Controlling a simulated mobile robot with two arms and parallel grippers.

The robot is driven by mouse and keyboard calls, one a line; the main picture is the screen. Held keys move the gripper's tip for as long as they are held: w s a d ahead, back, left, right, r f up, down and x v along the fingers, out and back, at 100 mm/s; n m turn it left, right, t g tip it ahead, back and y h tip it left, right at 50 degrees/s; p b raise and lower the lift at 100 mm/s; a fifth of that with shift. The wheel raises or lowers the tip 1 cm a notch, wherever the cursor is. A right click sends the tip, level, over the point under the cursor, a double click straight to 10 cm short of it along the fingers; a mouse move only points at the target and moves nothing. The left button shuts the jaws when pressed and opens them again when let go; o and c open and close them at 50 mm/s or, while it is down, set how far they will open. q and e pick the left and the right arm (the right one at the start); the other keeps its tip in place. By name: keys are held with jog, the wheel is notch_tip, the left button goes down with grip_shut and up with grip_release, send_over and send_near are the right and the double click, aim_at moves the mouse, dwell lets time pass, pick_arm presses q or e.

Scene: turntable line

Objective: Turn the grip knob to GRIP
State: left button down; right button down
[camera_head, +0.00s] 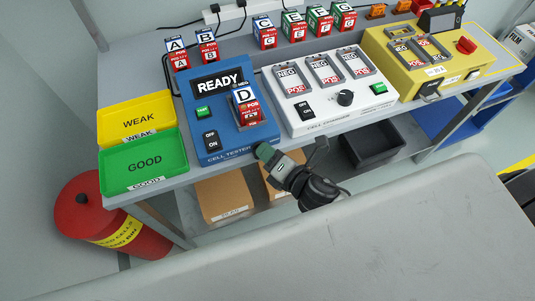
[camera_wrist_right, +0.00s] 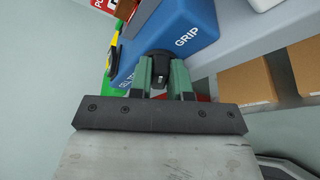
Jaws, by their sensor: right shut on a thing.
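The blue cell tester (camera_head: 222,130) stands on the bench with its screen reading READY. A cell marked D (camera_head: 247,107) sits in its slot. The black grip knob (camera_wrist_right: 160,66) is on the tester's front face, beside the printed word GRIP on the blue body (camera_wrist_right: 200,18) in the right wrist view. My right gripper (camera_wrist_right: 161,72) is shut on the knob with its green fingers on either side. In the head view the right gripper (camera_head: 264,151) is at the tester's lower right front edge and hides the knob. Which way the knob points is unclear. My left gripper is not in view.
A white cell charger (camera_head: 328,118) stands right of the tester, and a yellow machine (camera_head: 470,75) beyond it. A yellow WEAK tray (camera_head: 112,112) and green GOOD tray (camera_head: 115,175) are at the left. Several lettered cells stand behind. Brown boxes (camera_head: 222,198) lie below the bench.

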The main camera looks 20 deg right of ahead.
jog(key=shift+d+f+m+t+y+b, duration=0.1)
jog(key=shift+m+t+y+b, duration=0.2)
jog(key=shift+m+b, duration=0.45)
jog(key=shift+a+f+m+t+y+b, duration=0.15)
jog(key=shift+m+t+b, duration=0.15)
jog(key=shift+m+b, duration=0.5)
jog(key=shift+d+f+m+t+y+b, duration=0.15)
jog(key=shift+m+t+y+b, duration=0.15)
jog(key=shift+m+b, duration=0.45)
jog(key=shift+r+m, duration=0.1)
jog(key=shift+m, duration=0.2)
jog(key=c, duration=1.1)
grip_release()
jog(key=shift+o, duration=0.2)
